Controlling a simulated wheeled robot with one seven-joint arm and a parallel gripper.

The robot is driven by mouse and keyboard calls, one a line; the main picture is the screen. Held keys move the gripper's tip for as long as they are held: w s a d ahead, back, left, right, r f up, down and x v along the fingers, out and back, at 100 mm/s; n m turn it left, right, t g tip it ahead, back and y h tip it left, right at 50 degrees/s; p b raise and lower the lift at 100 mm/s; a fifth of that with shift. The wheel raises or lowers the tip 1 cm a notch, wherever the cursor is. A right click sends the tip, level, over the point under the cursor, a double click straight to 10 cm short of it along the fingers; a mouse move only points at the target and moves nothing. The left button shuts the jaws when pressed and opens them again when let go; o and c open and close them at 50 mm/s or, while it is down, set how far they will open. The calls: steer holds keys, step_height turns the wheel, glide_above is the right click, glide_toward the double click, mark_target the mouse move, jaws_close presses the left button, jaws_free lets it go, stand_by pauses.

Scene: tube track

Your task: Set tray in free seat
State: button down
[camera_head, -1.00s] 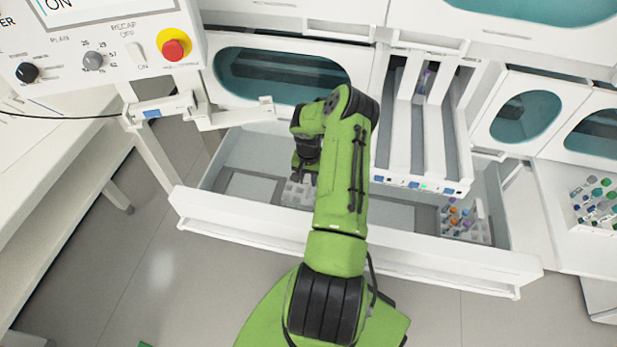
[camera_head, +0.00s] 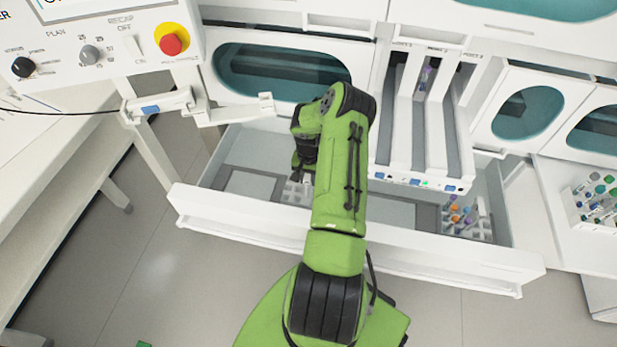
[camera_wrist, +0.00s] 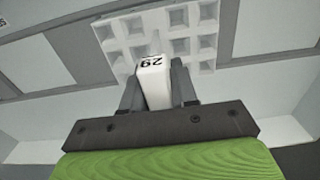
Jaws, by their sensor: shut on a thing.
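A white tray (camera_head: 292,194) with a grid of empty square wells is partly hidden behind my arm, inside the open drawer. It also shows in the wrist view (camera_wrist: 118,42). My gripper (camera_wrist: 156,80) is shut on the tray's white upright handle, which bears a number. I cannot tell whether the tray's underside touches the drawer floor. Light rectangular areas lie in the drawer's grey floor, one left of the tray (camera_head: 250,184) and one right of it (camera_head: 390,212). Both are bare. A second tray (camera_head: 480,234) with several coloured tubes stands at the drawer's right end.
The drawer's white front wall (camera_head: 400,250) runs along the near side. A white three-lane track unit (camera_head: 420,150) overhangs the drawer's right half. A control panel (camera_head: 110,50) with a red button is at upper left. Another tube rack (camera_head: 597,200) stands at far right.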

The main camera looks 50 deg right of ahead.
steer(key=shift+f, duration=0.3)
steer(key=c, duration=0.8)
jaws_free()
step_height(320, 180, up, 16)
steer(key=p, duration=0.3)
steer(key=shift+f, duration=0.1)
